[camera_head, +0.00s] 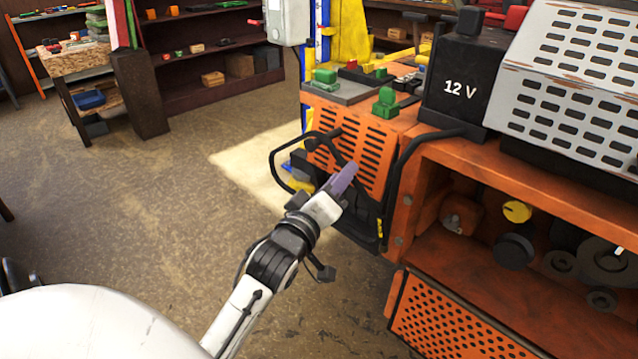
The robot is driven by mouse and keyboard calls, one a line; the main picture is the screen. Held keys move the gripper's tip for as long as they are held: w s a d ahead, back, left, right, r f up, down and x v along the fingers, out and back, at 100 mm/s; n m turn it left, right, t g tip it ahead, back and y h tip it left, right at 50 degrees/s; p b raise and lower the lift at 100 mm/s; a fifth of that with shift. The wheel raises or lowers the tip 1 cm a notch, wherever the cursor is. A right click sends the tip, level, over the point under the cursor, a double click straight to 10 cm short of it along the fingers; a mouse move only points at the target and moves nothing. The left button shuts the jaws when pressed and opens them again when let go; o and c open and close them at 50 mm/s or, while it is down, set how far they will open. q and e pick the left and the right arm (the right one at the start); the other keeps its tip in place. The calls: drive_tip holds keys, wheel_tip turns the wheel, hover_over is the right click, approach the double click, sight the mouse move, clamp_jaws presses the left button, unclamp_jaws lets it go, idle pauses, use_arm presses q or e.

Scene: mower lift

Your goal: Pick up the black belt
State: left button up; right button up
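A black belt (290,139) shows as a thin dark loop beside the orange perforated panel (372,147) of the machine. It seems to hang there, and part of it lies behind my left gripper. My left gripper (345,180) is at the loop's lower right, in front of the panel. Its purple-grey fingers point up and right and overlap the loop in the picture. I cannot tell whether they touch the belt or are parted. My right gripper is not in view.
A black curved bar (402,170) stands just right of the gripper. The black 12 V box (462,88) and a grey slotted cover (575,75) sit above an open orange bay with wheels.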

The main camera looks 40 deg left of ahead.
use_arm(q)
drive_tip(key=x, duration=0.4)
clamp_jaws()
wheel_tip(320, 180, up, 10)
drive_tip(key=shift+p, duration=0.75)
idle(0.3)
drive_tip(key=shift+s+p, duration=0.1)
drive_tip(key=shift+p, duration=0.2)
